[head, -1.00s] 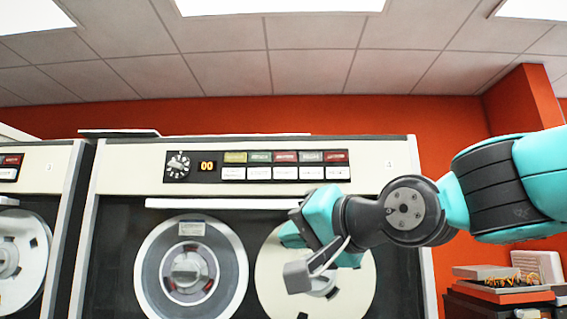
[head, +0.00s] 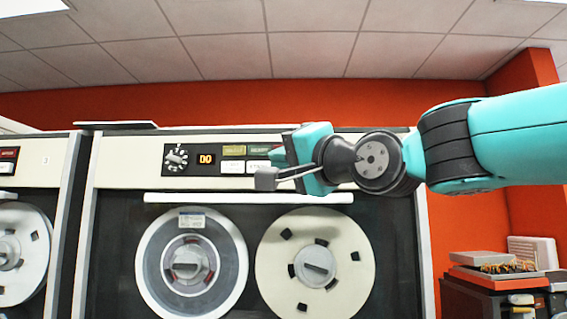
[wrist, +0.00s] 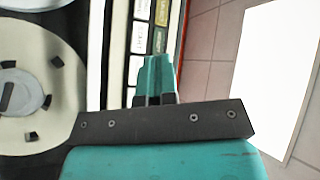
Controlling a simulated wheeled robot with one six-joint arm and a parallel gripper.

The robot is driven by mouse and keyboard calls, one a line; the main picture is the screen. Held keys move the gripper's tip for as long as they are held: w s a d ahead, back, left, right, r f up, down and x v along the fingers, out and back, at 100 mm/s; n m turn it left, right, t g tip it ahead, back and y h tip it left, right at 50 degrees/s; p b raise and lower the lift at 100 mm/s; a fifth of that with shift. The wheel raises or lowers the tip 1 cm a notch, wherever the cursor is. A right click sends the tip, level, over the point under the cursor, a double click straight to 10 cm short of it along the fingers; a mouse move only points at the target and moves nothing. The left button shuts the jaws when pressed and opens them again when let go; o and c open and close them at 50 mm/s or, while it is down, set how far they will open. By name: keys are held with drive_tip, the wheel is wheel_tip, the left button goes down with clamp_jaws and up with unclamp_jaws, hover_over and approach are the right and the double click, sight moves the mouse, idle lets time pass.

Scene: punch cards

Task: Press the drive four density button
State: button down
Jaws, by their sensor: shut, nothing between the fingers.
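The tape drive's button panel (head: 210,160) runs along its cream top strip, with a black dial (head: 177,158) and an orange "00" display (head: 206,160). Right of these, an olive lit button (head: 233,150) and a green one (head: 260,149) sit above white buttons (head: 231,168); I cannot read for sure which is density. My gripper (head: 281,157) is in front of the panel and hides its right-hand buttons. In the wrist view its teal fingers (wrist: 157,76) are together and empty, beside the column of white buttons (wrist: 136,68). I cannot tell whether they touch the panel.
Two tape reels, a grey-rimmed one (head: 192,262) and a cream one (head: 315,262), are below the panel. Another drive (head: 38,172), marked 3, stands at the left. A low cabinet with stacked trays (head: 497,275) stands at the right.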

drive_tip(key=w+p, duration=0.2)
drive_tip(key=w, duration=0.4)
drive_tip(key=shift+w+d, duration=0.15)
drive_tip(key=shift+w, duration=0.15)
idle(1.8)
drive_tip(key=shift+w, duration=0.45)
drive_tip(key=shift+w+p, duration=0.45)
drive_tip(key=shift+w, duration=0.05)
idle(0.6)
drive_tip(key=shift+s, duration=0.1)
drive_tip(key=shift+s+b, duration=0.65)
drive_tip(key=shift+s, duration=0.2)
